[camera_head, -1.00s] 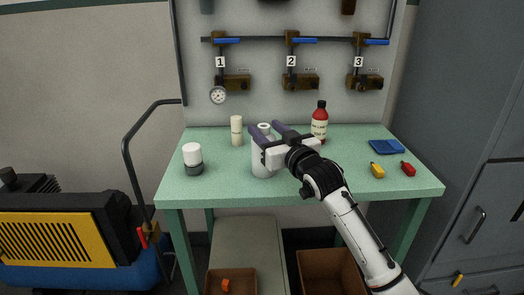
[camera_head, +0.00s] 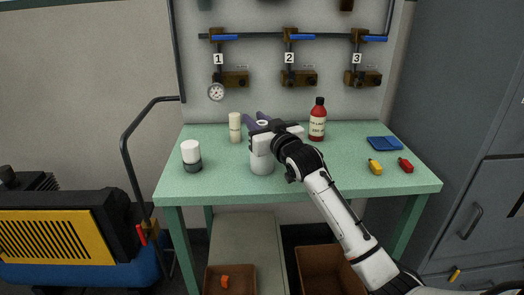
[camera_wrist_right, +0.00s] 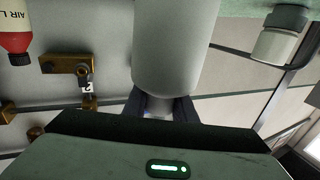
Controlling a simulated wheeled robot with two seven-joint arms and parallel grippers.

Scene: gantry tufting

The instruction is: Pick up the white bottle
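The white bottle (camera_head: 262,166) stands upright on the green table, right of the table's left end. My right gripper (camera_head: 262,122) is at its top, with the two purple-grey fingers close on either side of the neck. They look shut on it. In the right wrist view, the bottle (camera_wrist_right: 175,45) fills the upper middle and its narrow end lies between the dark fingers (camera_wrist_right: 167,108). The exact contact is partly hidden. The bottle appears to rest on the table. My left gripper is not in view.
A white-capped jar (camera_head: 191,152) stands left, a cream cylinder (camera_head: 235,127) behind, and a red bottle (camera_head: 317,120) right of the gripper. A blue tray (camera_head: 384,143), yellow item (camera_head: 375,167) and red item (camera_head: 405,165) lie at the right. The table's front middle is clear.

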